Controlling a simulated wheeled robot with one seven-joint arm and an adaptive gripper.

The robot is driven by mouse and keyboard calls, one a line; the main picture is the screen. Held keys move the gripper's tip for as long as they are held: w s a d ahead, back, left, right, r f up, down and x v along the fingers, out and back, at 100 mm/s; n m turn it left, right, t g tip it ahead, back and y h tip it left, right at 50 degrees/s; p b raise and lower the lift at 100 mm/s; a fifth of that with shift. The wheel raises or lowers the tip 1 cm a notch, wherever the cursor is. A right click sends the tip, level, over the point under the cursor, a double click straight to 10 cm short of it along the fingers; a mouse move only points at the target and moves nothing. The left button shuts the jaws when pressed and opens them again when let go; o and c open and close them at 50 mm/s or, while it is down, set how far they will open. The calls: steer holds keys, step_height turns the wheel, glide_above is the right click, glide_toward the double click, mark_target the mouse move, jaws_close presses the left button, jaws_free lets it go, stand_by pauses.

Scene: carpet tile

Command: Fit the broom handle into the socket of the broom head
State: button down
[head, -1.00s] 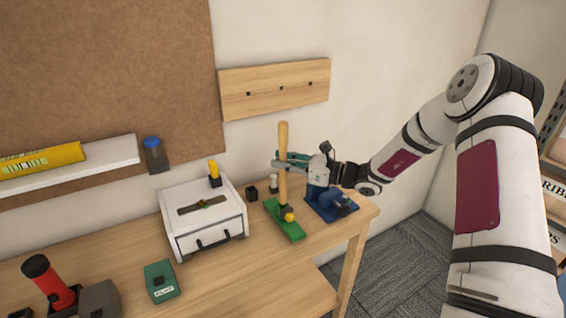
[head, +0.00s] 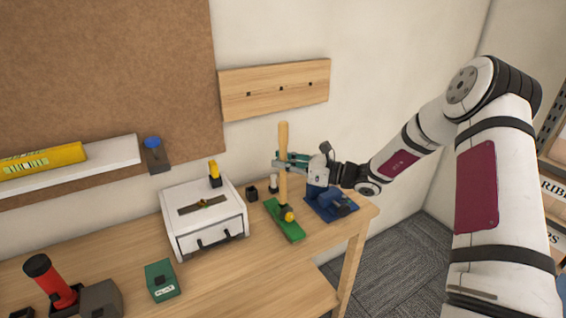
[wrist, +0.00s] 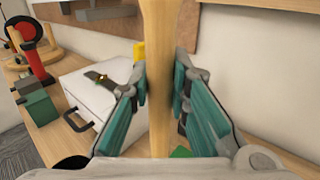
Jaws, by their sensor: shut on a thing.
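The broom handle (head: 283,140) is a pale wooden rod standing upright over the green broom head (head: 287,227) on the table. My gripper (head: 281,162) is shut on the handle partway up from the right side. In the wrist view the handle (wrist: 159,60) runs vertically between the teal fingers of my gripper (wrist: 160,95). The handle's lower end meets the broom head near a yellow round part (head: 288,215). I cannot tell how deep the handle sits in the socket, since its lower end is hidden in the wrist view.
A blue object on a blue mat (head: 325,212) lies right of the broom head. A white drawer box (head: 205,225) stands to the left, with a small black block (head: 252,193) beside it. A green box (head: 161,281) and red cylinder (head: 50,282) are further left. The table front is clear.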

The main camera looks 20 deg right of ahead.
mark_target(283, 178)
steer(key=shift+f+b, duration=0.9)
steer(key=shift+f, duration=1.95)
steer(key=c, duration=1.4)
jaws_free()
steer(key=shift+c, duration=0.2)
steer(key=v, duration=1.2)
steer(key=shift+r, duration=0.1)
